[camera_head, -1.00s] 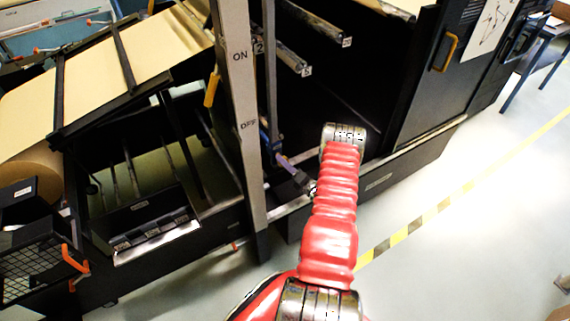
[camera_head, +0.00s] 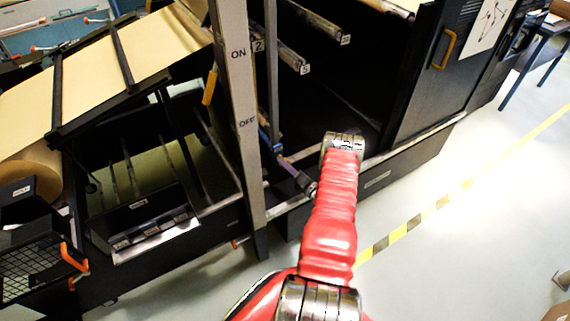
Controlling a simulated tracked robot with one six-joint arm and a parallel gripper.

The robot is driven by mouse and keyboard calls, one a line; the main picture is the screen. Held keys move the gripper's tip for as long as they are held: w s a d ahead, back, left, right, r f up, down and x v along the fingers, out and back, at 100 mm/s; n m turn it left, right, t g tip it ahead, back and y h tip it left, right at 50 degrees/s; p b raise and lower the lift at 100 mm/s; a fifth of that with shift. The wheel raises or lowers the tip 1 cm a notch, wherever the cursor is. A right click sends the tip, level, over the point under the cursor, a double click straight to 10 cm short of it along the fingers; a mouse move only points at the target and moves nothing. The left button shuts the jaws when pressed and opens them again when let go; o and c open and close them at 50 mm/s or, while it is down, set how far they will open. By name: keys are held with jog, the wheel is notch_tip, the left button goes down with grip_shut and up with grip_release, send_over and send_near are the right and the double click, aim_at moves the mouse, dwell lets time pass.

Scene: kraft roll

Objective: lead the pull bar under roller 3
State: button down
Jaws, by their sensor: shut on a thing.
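My red arm reaches up into the open machine bay. Its dark gripper (camera_head: 304,184) shows small, left of the wrist and partly hidden by the arm. It is shut on a thin purple-grey bar, seemingly the pull bar (camera_head: 286,165), which slants up and left towards the ON/OFF post. The bar's far end is hidden near that post. Above it, rollers stick out of the bay with end tags. One tag reads 2 (camera_head: 258,46). The roller to its right (camera_head: 289,57) has a tag that could be 3 or 5. Another roller (camera_head: 322,24) is farther right, its tag unclear.
The grey ON/OFF post (camera_head: 240,110) stands close to the left of the gripper. A black cabinet door with a yellow handle (camera_head: 447,50) is on the right. A kraft paper web (camera_head: 90,80) slopes at the left.

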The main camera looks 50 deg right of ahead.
jog(key=shift+s+d+f, duration=0.1)
jog(key=shift+d+f, duration=0.1)
jog(key=shift+f, duration=0.3)
jog(key=shift+d+f, duration=0.2)
jog(key=shift+f, duration=0.25)
jog(key=d, duration=0.1)
jog(key=s+d, duration=0.1)
jog(key=d, duration=0.1)
jog(key=d+f, duration=0.1)
jog(key=d, duration=0.1)
jog(key=shift+s+f, duration=0.1)
jog(key=shift+s, duration=0.1)
jog(key=s+d+r, duration=0.3)
jog(key=d+r, duration=0.6)
jog(key=r, duration=0.1)
jog(key=shift+d+r, duration=0.25)
jog(key=shift+d, duration=0.15)
jog(key=c, duration=0.8)
grip_release()
jog(key=shift+f, duration=0.1)
jog(key=shift+o, duration=0.2)
jog(key=shift+a, duration=0.1)
